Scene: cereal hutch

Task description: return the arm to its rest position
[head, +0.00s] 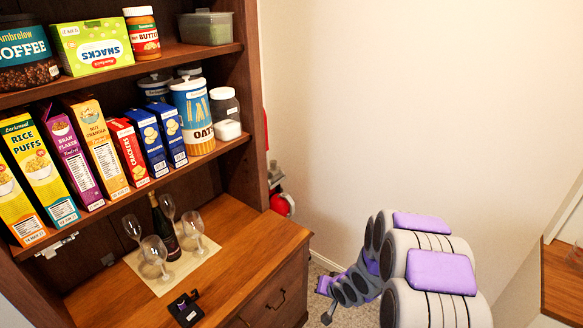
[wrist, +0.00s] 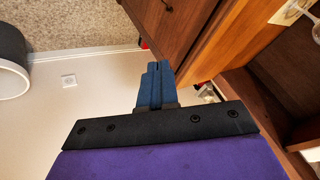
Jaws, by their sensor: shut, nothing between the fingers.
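My gripper (wrist: 153,84) shows in the wrist view as two blue fingers closed together, with nothing between them. In the head view my white and purple arm is folded at the lower right, in front of the pale wall and to the right of the wooden hutch (head: 228,285). The arm's links hide part of the floor and wall there. The gripper end points down and left, apart from the cabinet's side.
Cereal boxes (head: 103,147) and an oats canister (head: 193,115) stand on the middle shelf. Wine glasses (head: 155,254) and a dark bottle (head: 163,230) stand on a mat on the counter. A small black item (head: 186,309) lies near the counter's front. A wooden surface (head: 562,284) shows far right.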

